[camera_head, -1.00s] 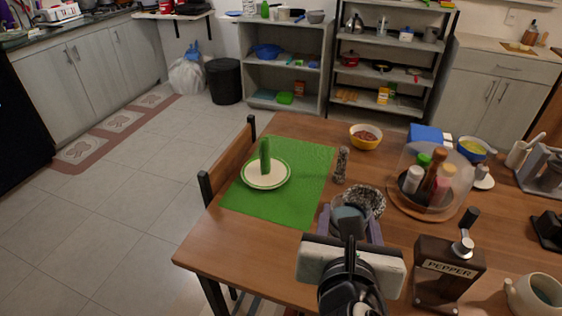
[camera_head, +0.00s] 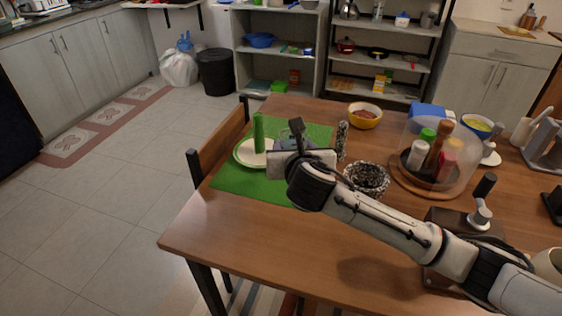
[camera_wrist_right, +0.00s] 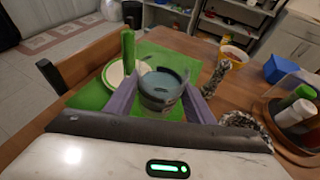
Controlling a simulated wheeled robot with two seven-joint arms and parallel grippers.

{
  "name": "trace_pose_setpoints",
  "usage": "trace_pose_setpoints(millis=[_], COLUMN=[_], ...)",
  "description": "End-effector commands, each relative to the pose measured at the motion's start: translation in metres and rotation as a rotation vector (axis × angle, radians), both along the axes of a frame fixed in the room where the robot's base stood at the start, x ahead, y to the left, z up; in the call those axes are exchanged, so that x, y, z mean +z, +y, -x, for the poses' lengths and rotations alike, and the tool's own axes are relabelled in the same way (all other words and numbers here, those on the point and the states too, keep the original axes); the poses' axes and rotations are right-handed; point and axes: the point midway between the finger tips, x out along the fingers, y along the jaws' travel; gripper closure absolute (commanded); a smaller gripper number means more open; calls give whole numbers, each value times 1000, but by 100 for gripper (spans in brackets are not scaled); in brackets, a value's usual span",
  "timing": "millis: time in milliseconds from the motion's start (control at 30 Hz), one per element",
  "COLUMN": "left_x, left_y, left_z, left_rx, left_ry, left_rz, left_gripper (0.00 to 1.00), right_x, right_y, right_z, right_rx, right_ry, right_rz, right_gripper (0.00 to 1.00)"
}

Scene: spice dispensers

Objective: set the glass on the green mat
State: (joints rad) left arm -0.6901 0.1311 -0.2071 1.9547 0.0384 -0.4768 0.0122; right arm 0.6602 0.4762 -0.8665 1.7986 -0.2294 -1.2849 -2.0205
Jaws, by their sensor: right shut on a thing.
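The green mat (camera_head: 240,183) lies on the wooden table, with a white plate (camera_head: 243,159) and a standing green cucumber-like item (camera_head: 258,134) on it. My right gripper (camera_wrist_right: 160,88) is shut on the glass (camera_wrist_right: 160,94), a clear tumbler with a bluish-grey look, gripped between the two purple-grey fingers. In the head view my right gripper (camera_head: 290,143) is over the right part of the mat, beside the plate, and its wrist hides most of the glass. I cannot tell whether the glass touches the mat. My left gripper is not in view.
A speckled shaker (camera_head: 342,141) stands near the mat's right edge, with a black-and-white patterned bowl (camera_head: 367,180) nearby. A yellow bowl (camera_head: 365,116) is behind them. A clear-domed spice tray (camera_head: 425,190) stands to the right. The table's front left is clear.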

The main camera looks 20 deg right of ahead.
Motion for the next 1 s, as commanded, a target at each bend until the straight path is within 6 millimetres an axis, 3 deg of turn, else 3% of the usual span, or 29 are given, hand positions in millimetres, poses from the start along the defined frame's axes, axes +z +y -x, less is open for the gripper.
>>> trace_pose_setpoints(millis=[300, 567, 800, 1000], left_x=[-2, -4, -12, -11], left_y=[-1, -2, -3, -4], left_z=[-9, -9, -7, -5], left_rx=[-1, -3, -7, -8], left_ry=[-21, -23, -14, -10], left_rz=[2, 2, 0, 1], left_gripper=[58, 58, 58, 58], right_x=[-51, -69, -98, -97], right_y=[-1, -1, -1, -1], right_z=[-2, -2, -2, -2], right_rx=[0, 0, 0, 1], right_ry=[1, 1, 0, -2], right_rz=[0, 0, 1, 1], right_gripper=[83, 83, 83, 83])
